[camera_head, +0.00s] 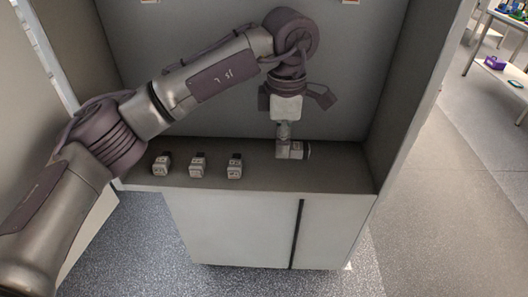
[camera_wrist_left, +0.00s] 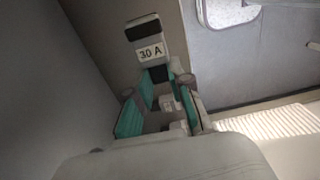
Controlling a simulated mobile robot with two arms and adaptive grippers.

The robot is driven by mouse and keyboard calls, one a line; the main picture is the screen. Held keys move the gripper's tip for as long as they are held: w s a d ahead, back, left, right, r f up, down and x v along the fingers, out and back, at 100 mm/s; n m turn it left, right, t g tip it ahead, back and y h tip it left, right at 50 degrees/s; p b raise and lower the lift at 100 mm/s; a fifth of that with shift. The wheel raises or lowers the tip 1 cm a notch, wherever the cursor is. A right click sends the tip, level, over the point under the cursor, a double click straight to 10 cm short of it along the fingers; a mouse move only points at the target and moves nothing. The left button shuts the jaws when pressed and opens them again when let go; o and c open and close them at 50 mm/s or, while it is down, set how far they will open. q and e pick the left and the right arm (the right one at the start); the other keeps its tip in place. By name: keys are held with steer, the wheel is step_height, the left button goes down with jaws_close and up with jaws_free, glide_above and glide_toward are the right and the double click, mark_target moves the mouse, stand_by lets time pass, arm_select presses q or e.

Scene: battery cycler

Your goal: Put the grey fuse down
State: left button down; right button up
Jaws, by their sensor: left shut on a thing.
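My left gripper (camera_head: 284,132) points down over the right part of a grey cabinet shelf (camera_head: 335,172). It is shut on a small grey fuse (camera_head: 283,150), which is at or just above the shelf; contact with it is unclear. In the left wrist view, the gripper (camera_wrist_left: 160,92) shows teal finger pads around a grey piece (camera_wrist_left: 167,103), mostly hidden between them. A block labelled "30 A" (camera_wrist_left: 150,52) shows just beyond the fingertips; I cannot tell whether it belongs to the held fuse. My right gripper is not in view.
Three small grey blocks stand in a row on the shelf: left (camera_head: 162,165), middle (camera_head: 197,166) and right (camera_head: 235,167). Cabinet walls enclose the shelf at the back and sides. The shelf's front right is bare. A table with coloured items stands far right.

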mark_target(265, 168)
arm_select(q)
steer(key=w+a+f, duration=0.1)
steer(key=w+a+f+p, duration=0.1)
steer(key=a, duration=0.1)
steer(key=shift+w+a+f, duration=0.1)
steer(key=shift+a+f, duration=0.05)
steer(key=shift+f, duration=0.15)
step_height(265, 168, down, 3)
steer(key=shift+f+p, duration=0.15)
steer(key=shift+p, duration=0.8)
steer(key=shift+f, duration=0.35)
steer(key=shift+f, duration=0.15)
steer(key=c, duration=1.1)
jaws_free()
steer(key=shift+o, duration=0.2)
